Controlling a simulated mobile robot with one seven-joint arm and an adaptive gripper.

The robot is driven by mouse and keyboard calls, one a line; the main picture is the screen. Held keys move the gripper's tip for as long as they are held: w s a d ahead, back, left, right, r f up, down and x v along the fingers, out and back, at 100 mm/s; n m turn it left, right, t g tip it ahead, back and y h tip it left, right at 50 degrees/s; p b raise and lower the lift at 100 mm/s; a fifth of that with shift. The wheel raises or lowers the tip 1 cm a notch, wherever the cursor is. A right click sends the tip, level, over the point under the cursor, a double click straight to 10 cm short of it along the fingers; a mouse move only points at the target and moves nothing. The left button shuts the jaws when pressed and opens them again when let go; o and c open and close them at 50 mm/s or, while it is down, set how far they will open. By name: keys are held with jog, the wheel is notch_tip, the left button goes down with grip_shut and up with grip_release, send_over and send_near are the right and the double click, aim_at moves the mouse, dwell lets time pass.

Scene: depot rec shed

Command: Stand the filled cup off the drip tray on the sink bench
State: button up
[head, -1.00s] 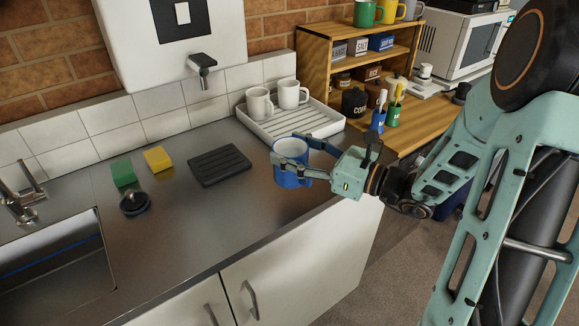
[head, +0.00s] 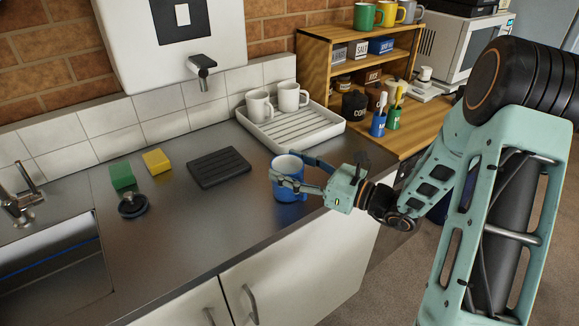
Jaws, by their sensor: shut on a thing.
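The cup (head: 289,190), blue outside with a pale inside, is upright at the bench's front right. My gripper (head: 286,168) reaches in from the right and is shut on it, one finger on the near side and one on the far side. I cannot tell whether the cup's base touches the steel; blue shows below it, perhaps a reflection. Its contents are not clear. The black ridged drip tray (head: 219,167) lies bare to the left of the cup, apart from it. The sink bench (head: 190,220) is shiny steel.
A white rack (head: 310,130) with two white mugs stands behind the cup. A wall boiler's tap (head: 203,70) hangs above the bench. A yellow sponge (head: 156,161), green block (head: 122,175) and black plug (head: 133,205) lie left. The bench front between plug and cup is clear.

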jog(key=shift+f, duration=0.15)
jog(key=o, duration=1.9)
jog(key=shift+s+d+r, duration=0.1)
jog(key=shift+d+r, duration=0.1)
jog(key=v, duration=1.1)
jog(key=shift+s+d, duration=0.2)
jog(key=shift+d, duration=0.05)
